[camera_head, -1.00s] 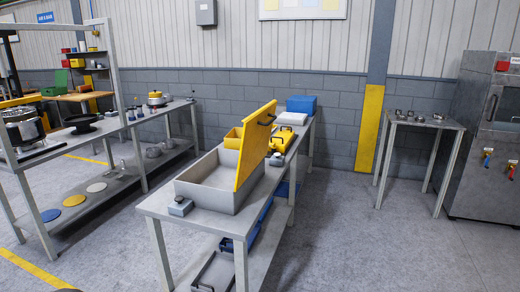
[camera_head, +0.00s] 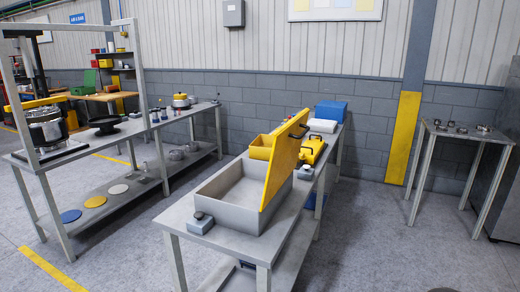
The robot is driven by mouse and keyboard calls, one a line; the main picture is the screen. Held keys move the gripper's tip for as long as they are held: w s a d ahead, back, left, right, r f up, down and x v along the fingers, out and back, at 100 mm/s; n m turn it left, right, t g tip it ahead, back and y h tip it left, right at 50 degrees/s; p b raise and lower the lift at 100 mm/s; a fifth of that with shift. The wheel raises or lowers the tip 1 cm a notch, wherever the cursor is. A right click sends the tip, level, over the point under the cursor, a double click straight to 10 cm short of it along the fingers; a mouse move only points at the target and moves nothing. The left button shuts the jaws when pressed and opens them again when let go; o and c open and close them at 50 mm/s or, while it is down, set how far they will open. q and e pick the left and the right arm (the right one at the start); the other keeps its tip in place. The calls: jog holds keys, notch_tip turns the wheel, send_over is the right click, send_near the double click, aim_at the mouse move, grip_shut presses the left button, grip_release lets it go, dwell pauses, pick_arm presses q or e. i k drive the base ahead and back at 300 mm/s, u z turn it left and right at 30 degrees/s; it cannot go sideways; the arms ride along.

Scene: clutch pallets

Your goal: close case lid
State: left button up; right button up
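The case is an open grey box (camera_head: 226,214) on the near part of the grey table (camera_head: 180,213). Its inside looks empty. Its yellow lid (camera_head: 283,165) stands raised along the right side of the box, tilted, with a dark handle near its top far corner. Neither of my grippers shows in the head view, so I cannot see whether they are open or shut.
Behind are a yellow bin (camera_head: 261,150), a yellow case (camera_head: 313,149) and a blue box (camera_head: 331,110). Another bench (camera_head: 90,160) stands left, a small table (camera_head: 467,134) right. Floor between is clear.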

aim_at(288, 139)
jog(key=i, duration=1.1)
jog(key=z, duration=0.5)
